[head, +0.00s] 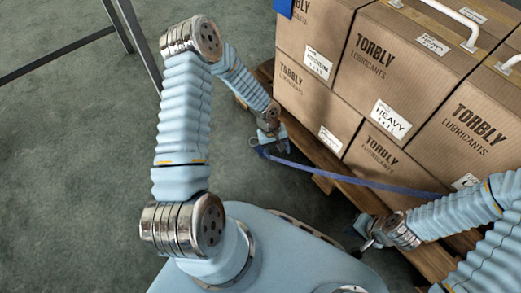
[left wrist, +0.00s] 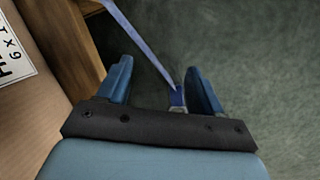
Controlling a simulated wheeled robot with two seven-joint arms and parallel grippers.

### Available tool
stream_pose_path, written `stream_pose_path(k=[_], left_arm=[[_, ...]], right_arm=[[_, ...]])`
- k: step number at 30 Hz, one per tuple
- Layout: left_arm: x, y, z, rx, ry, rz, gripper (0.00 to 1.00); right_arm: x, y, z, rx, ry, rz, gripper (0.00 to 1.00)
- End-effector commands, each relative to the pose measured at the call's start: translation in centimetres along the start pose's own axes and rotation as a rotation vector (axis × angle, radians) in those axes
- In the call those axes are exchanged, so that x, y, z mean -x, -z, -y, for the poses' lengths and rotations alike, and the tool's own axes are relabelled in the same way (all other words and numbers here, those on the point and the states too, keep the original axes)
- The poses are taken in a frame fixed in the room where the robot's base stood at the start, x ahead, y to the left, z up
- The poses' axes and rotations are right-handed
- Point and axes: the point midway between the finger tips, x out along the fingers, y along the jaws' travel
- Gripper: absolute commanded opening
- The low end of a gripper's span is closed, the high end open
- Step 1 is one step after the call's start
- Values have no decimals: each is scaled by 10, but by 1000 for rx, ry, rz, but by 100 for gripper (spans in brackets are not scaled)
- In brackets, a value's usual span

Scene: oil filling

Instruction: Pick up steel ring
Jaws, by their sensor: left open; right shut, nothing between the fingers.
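A blue strap (head: 350,181) runs from the pallet load to a small steel ring (head: 254,142) beside my left gripper (head: 279,143). My left gripper is open, low beside the pallet's left corner. In the left wrist view, the strap (left wrist: 144,40) comes down between the open fingers of my left gripper (left wrist: 158,70). Its end, with a small light metal part, lies close to the right finger; the ring's full outline is hidden there. My right gripper (head: 366,236) is shut and empty by the pallet's front edge.
Stacked cardboard lubricant boxes (head: 398,69) stand on a wooden pallet (head: 328,168) at the right. White handles (head: 449,20) lie on top of them. Dark metal legs (head: 136,42) stand at upper left. The grey-green floor (head: 70,150) at left is clear.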

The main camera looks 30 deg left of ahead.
Motion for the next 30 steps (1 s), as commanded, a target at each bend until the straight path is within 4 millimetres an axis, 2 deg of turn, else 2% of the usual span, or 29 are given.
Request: stream_pose_path(k=[1, 3, 6, 9, 13, 21, 30], left_arm=[[-3, 22, 6, 51, 25, -28, 66], [0, 52, 16, 135, 68, -77, 66], [8, 88, 31, 250, 124, -150, 66], [15, 109, 41, 320, 154, -199, 66], [4, 118, 47, 347, 165, -214, 66], [-50, 128, 58, 346, 165, -213, 66], [-80, 135, 62, 347, 162, -212, 66]], right_arm=[[-8, 0, -3, 0, 1, 1, 0], [-14, -1, -4, 0, 2, 3, 0], [-19, -1, -5, 1, 4, 5, 0], [-21, -1, -6, 1, 5, 6, 0], [-24, -2, -7, 1, 5, 6, 0], [-34, -1, -10, 1, 5, 2, 0], [-41, -1, -13, 1, 4, 0, 0]])
